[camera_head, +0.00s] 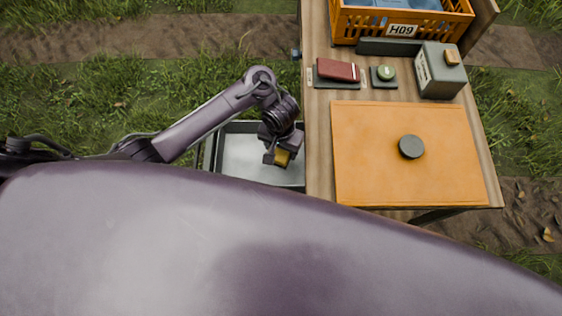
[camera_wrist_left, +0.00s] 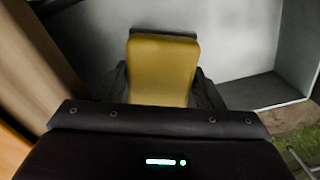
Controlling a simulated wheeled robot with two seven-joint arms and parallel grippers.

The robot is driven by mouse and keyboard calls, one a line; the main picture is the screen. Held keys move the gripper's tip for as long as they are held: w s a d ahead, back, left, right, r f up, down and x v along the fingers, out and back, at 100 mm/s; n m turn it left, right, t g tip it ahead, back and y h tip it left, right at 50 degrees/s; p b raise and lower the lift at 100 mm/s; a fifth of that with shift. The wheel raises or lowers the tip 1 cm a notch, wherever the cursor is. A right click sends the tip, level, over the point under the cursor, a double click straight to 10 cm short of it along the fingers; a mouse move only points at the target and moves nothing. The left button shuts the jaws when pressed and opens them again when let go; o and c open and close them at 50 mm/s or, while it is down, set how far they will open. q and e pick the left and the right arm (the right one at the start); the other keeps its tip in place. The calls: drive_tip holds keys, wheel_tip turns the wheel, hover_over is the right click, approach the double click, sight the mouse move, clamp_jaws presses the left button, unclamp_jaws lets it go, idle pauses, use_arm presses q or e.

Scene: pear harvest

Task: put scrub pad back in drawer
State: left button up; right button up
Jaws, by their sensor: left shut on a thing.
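The scrub pad (camera_head: 283,158) is a yellow block. My left gripper (camera_head: 281,154) is shut on it and holds it over the open drawer (camera_head: 238,158), a grey tray sticking out from the left side of the table. In the left wrist view the pad (camera_wrist_left: 162,72) sits between the two dark fingers of the gripper (camera_wrist_left: 162,85), with the drawer's pale floor and wall (camera_wrist_left: 245,45) behind it. I cannot tell whether the pad touches the drawer floor. My right gripper is not in view.
The wooden table (camera_head: 318,140) carries an orange mat (camera_head: 375,175) with a dark round object (camera_head: 411,147) on it. Grass lies left of the drawer.

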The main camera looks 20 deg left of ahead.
sight(281, 158)
use_arm(q)
drive_tip(key=shift+f+b, duration=1.4)
drive_tip(key=shift+f, duration=1.8)
drive_tip(key=shift+f, duration=0.1)
drive_tip(key=o, duration=0.9)
drive_tip(key=shift+o, duration=0.2)
wheel_tip(281, 158, up, 11)
drive_tip(key=p, duration=0.8)
drive_tip(key=shift+r+p, duration=0.65)
drive_tip(key=shift+p, duration=0.05)
drive_tip(key=shift+s+f, duration=0.1)
